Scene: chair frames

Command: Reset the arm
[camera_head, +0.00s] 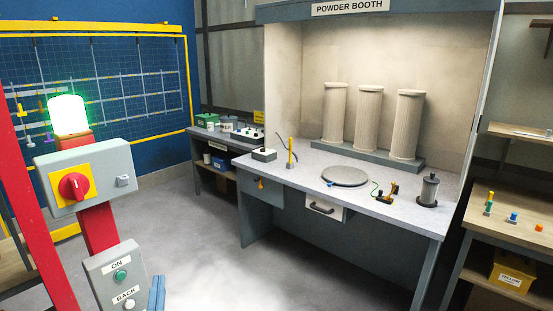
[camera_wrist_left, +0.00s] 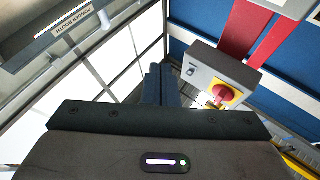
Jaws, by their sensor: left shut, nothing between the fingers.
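My left gripper (camera_head: 157,292) shows only as narrow blue-grey fingers at the bottom edge of the head view, just right of the ON/BACK button box (camera_head: 117,278). In the left wrist view the fingers (camera_wrist_left: 161,84) are together and hold nothing. They point up in that picture, with the grey switch box (camera_wrist_left: 203,62) with its red knob to their right. My right gripper is not in view.
A red post (camera_head: 97,226) carries the switch box and a lit green lamp (camera_head: 68,115). The powder booth bench (camera_head: 395,213), with three filter cylinders (camera_head: 370,120), stands beyond. A side table (camera_head: 520,215) is at right. Open floor (camera_head: 205,240) lies between the post and booth.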

